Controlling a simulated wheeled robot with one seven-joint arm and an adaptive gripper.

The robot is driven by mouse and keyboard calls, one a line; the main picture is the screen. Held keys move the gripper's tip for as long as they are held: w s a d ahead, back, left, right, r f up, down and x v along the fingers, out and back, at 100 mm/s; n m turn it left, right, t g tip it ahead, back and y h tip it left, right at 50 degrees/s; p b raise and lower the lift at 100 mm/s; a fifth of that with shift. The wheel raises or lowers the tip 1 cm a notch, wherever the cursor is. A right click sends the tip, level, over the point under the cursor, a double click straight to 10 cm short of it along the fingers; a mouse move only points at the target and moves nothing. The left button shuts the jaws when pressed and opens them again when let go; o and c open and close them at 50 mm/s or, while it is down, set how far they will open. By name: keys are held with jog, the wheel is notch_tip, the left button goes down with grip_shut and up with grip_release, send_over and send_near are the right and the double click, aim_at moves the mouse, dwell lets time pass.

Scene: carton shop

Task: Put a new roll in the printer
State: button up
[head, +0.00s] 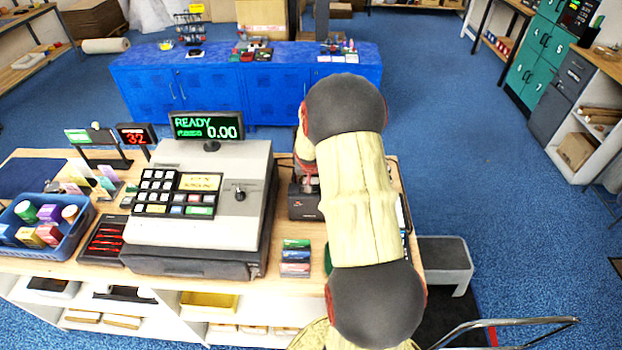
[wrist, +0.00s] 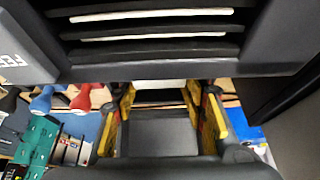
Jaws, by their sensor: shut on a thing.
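The printer (head: 304,206) is a small dark box on the counter, right of the cash register, partly hidden behind my arm. In the wrist view a large dark body with slats and a white "FEE…" label (wrist: 15,60) fills the top; it looks like the printer close up. My gripper (wrist: 160,112) shows there with yellow-edged fingers on both sides of a dark grey flat piece (wrist: 160,137), and is shut on it. It may be the printer's lid; I cannot tell surely. A white strip shows just above it. I cannot make out a new paper roll.
The cash register (head: 205,195) stands close left of the printer. Stacked cards (head: 296,258) lie in front. A grey stool (head: 446,257) stands right of the counter.

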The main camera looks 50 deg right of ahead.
jog(key=o, duration=1.2)
jog(key=shift+o, duration=0.3)
jog(key=shift+r, duration=0.1)
jog(key=v, duration=1.1)
jog(key=shift+a+r, duration=0.2)
jog(key=shift+r, duration=0.15)
jog(key=shift+s, duration=0.15)
jog(key=s+a+r+n+b, duration=0.1)
jog(key=a+r, duration=0.2)
jog(key=a, duration=0.3)
jog(key=a+r+n+t+y+b, duration=0.1)
jog(key=a+r+n, duration=0.1)
jog(key=a+r, duration=0.35)
jog(key=s+a+r+n+b, duration=0.1)
jog(key=a, duration=0.7)
jog(key=s+a+r+n+y+b, duration=0.1)
jog(key=s+a+n, duration=0.2)
jog(key=s+a, duration=0.4)
jog(key=s+a+r+n+t+y+b, duration=0.1)
jog(key=s+a+n+y+b, duration=0.1)
jog(key=s+a, duration=0.6)
jog(key=a+n, duration=0.1)
jog(key=a, duration=0.2)
jog(key=shift+a, duration=0.2)
